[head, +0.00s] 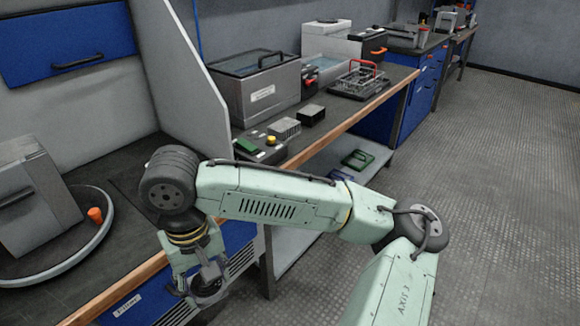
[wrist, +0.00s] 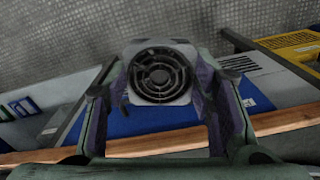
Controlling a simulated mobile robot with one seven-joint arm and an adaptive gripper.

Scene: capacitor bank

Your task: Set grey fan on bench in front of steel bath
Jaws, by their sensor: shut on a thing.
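The grey fan (wrist: 160,72) has a square frame and a round dark grille, and shows between my fingers in the wrist view. My gripper (wrist: 160,85) is shut on it, one finger on each side. In the head view my gripper (head: 203,285) hangs low, at the front edge of the near bench, and the fan in it is small and partly hidden. The steel bath (head: 262,100), a box with a glass lid and a white label, stands on the far bench (head: 345,112), beyond my arm and apart from the gripper.
A finned grey block (head: 284,128), a black block (head: 311,115) and a box with a yellow button (head: 271,141) stand in front of the bath. A wire basket (head: 358,80) is to the right. A grey partition (head: 178,60) divides the benches.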

